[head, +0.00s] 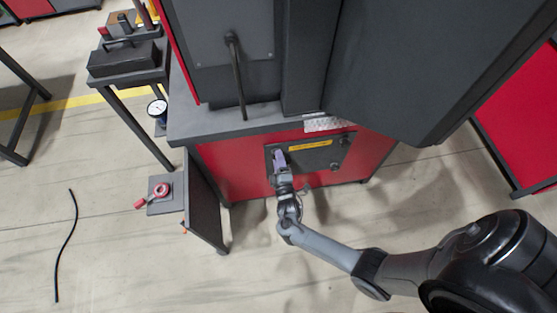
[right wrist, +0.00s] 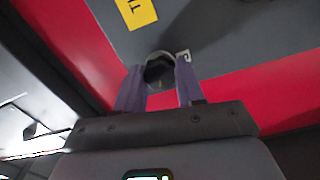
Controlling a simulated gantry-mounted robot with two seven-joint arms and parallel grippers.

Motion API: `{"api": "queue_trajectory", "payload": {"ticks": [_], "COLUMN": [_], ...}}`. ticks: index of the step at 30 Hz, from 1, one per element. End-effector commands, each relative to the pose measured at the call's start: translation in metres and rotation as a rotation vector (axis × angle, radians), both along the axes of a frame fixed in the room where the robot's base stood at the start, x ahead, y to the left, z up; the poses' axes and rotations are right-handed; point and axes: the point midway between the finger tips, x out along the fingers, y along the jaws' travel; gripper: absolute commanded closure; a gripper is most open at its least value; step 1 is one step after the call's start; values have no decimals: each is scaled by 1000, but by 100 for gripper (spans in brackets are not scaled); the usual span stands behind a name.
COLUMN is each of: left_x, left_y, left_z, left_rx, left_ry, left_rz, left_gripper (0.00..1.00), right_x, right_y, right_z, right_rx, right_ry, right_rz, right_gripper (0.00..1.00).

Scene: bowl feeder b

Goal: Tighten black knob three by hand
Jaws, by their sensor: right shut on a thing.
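My right gripper (head: 280,160) is at the left end of the dark panel (head: 318,152) on the red machine front. In the right wrist view the two purple fingers (right wrist: 160,92) are closed on a round black knob (right wrist: 159,68), one finger on each side. In the head view that knob is hidden behind the gripper. Two small dark knob-like parts, one upper (head: 345,140) and one lower (head: 334,166), show on the panel's right side. I cannot read which knob is number three. My left gripper is out of view.
A yellow label (head: 310,145) is on the panel. An open dark door (head: 203,200) stands to the left of my right forearm. A grey ledge (head: 215,122) juts out above the panel. A black hose (head: 70,245) lies on the floor at left.

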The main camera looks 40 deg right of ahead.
Motion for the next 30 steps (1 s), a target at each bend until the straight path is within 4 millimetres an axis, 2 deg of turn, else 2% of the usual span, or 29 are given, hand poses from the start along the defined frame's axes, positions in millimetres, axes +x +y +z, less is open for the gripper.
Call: {"api": "queue_trajectory", "payload": {"ticks": [5,6,11,23,30], "left_x": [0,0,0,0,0], "left_y": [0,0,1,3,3], "left_z": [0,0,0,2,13], "left_rx": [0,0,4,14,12], "left_ry": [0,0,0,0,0], "left_rz": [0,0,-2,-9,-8], "left_gripper": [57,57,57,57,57], "right_x": [0,0,0,-5,-33], "right_y": [0,0,0,3,20], "right_z": [1,1,0,1,1], "right_rx": [-1,-2,-1,-1,0], "right_ry": [0,-1,0,2,4], "right_rz": [0,0,0,0,1], "right_gripper": [92,59,36,36,36]}}
